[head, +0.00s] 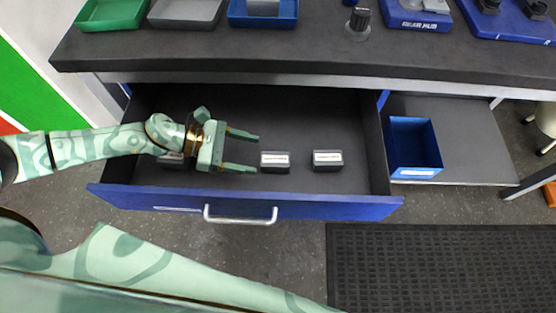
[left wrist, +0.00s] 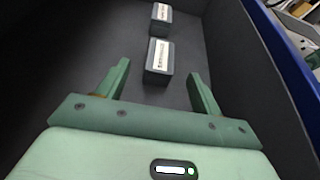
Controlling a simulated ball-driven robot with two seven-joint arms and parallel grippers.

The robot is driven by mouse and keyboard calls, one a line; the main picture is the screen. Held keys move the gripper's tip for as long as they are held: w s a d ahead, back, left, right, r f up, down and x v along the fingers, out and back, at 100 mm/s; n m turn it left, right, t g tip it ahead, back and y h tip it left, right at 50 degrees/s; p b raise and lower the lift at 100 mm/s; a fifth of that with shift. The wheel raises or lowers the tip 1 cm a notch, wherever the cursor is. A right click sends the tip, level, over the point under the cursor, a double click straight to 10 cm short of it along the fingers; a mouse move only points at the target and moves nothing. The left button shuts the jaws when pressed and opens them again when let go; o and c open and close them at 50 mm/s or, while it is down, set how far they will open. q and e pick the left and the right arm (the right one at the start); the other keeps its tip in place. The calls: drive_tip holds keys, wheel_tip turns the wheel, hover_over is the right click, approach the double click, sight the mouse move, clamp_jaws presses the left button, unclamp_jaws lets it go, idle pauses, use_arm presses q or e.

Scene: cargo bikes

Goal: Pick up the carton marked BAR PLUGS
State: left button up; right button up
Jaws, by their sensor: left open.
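Dark grey cartons with white labels lie in the open drawer (head: 240,206). The middle carton (head: 275,168) and the right carton (head: 327,166) are apart from each other. A third carton (head: 172,158) at the left is partly hidden by my left gripper. The lettering is too small to tell which is BAR PLUGS. My left gripper (head: 256,153) is open and empty inside the drawer, its fingertips pointing right, just left of the middle carton. In the left wrist view the middle carton (left wrist: 158,64) shows ahead between the fingers, with the right carton (left wrist: 161,14) beyond it.
The drawer's blue front with a silver handle (head: 240,219) and its side walls bound the space. The dark worktop (head: 300,62) overhangs the back, holding trays and parts. A blue bin (head: 414,147) stands on a shelf right of the drawer. The drawer floor right of the cartons is clear.

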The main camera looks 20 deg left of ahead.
sight(269, 159)
use_arm(q)
drive_tip(key=x, duration=0.2)
drive_tip(key=shift+w+d+f, duration=0.15)
drive_tip(key=shift+d, duration=0.2)
drive_tip(key=shift+d+f, duration=0.1)
drive_tip(key=shift+d, duration=0.1)
drive_tip(key=b+x, duration=0.1)
drive_tip(key=x, duration=0.4)
drive_tip(key=shift+f+b, duration=0.2)
drive_tip(key=shift+b, duration=0.15)
drive_tip(key=shift+r, duration=0.1)
use_arm(e)
drive_tip(key=shift+w+d+f, duration=0.15)
drive_tip(key=shift+d+f, duration=0.15)
drive_tip(key=shift+d, duration=0.25)
drive_tip(key=shift+w+d+f, duration=0.15)
drive_tip(key=shift+d+f, duration=0.15)
drive_tip(key=shift+d, duration=0.2)
use_arm(q)
drive_tip(key=shift+c, duration=1.3)
drive_tip(key=c, duration=0.8)
use_arm(e)
drive_tip(key=shift+s+a, duration=0.15)
drive_tip(key=shift+s, duration=0.1)
